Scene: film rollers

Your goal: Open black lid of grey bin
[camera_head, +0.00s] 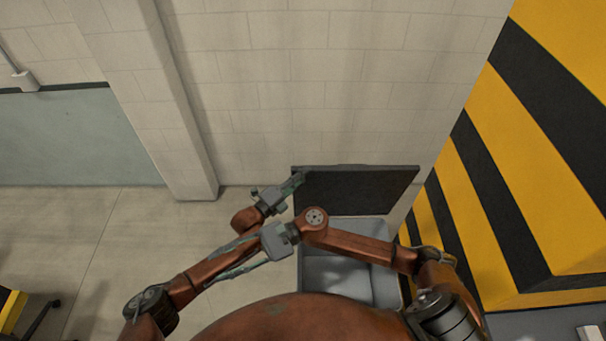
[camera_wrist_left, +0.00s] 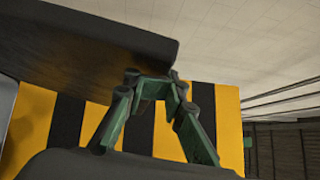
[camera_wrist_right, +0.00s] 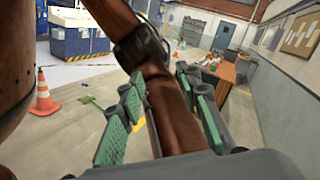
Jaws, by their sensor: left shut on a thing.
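The grey bin (camera_head: 345,272) stands by the wall, with its inside showing. Its black lid (camera_head: 358,190) is raised and stands up at the back of the bin, towards the wall. My left gripper (camera_head: 298,181) is at the left edge of the lid, shut on it. In the left wrist view the fingertips (camera_wrist_left: 160,88) meet at the edge of the dark lid panel (camera_wrist_left: 85,50). My right gripper (camera_head: 226,262) is open, its fingers on either side of my left arm. The right wrist view shows that arm between the spread fingers (camera_wrist_right: 160,110); contact is unclear.
A yellow and black striped block (camera_head: 530,130) stands close on the bin's right. The pale brick wall (camera_head: 330,90) is behind it, with a pillar (camera_head: 150,100) to the left. The floor (camera_head: 90,230) left of the bin is mostly clear.

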